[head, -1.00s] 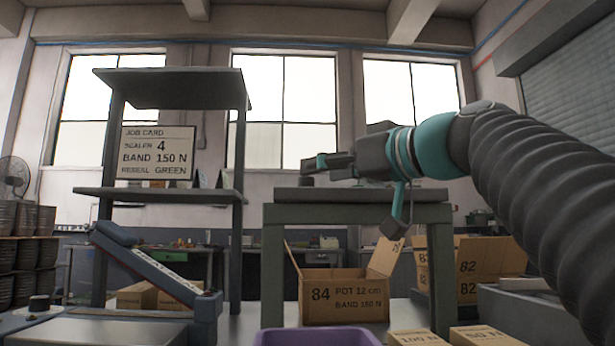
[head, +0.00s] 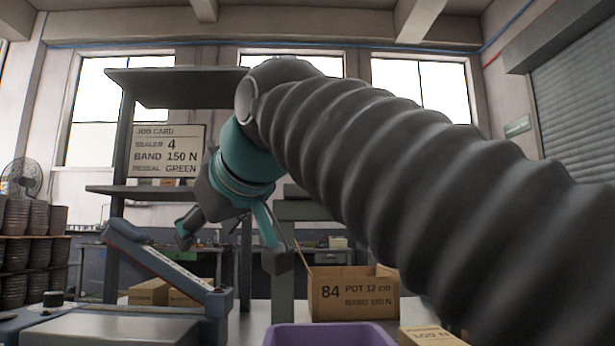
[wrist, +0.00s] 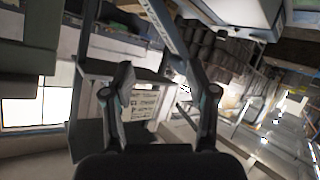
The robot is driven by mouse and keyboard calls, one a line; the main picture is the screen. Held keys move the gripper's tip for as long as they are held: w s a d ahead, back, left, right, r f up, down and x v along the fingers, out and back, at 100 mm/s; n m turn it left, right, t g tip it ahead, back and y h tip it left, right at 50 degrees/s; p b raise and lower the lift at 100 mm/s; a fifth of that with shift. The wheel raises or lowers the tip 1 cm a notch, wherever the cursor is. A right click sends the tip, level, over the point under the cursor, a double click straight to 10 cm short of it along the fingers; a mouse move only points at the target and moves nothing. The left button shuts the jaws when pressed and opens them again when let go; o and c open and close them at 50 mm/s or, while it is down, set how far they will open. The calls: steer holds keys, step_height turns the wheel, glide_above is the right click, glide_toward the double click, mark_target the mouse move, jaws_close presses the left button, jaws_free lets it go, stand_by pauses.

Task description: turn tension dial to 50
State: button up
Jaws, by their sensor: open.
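A short black round knob (head: 53,298) sits on the blue-grey bench unit at the far left of the head view. It may be the tension dial, but no scale or number can be read on it. My gripper (head: 230,250) is open and empty, its two fingers spread and pointing down. In the head view it hangs in front of the shelf rack, to the right of the knob and above its level. In the wrist view the gripper (wrist: 169,88) also shows empty fingers, tilted against the room. I cannot make out the knob there.
A slanted blue-grey rail (head: 165,262) rises left of my gripper. A purple bin (head: 330,336) and an open carton (head: 352,296) marked 84 stand right. Stacked dark pots (head: 35,235) stand far left.

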steer(key=w+d+r+m+t+h, duration=0.3)
steer(key=d+r+m+t+h, duration=0.4)
steer(key=d+r+m+h, duration=0.45)
steer(key=shift+m+y, duration=0.55)
steer(key=shift+y, duration=0.3)
steer(key=w+d+p, duration=0.1)
steer(key=w, duration=0.3)
steer(key=w+d+f, duration=0.1)
steer(key=w, duration=0.4)
steer(key=w+d+p, duration=0.1)
steer(key=w, duration=0.3)
steer(key=shift+w+d+f+p, duration=0.2)
steer(key=shift+d+f+p, duration=0.05)
steer(key=shift+d+p, duration=0.05)
jaws_close()
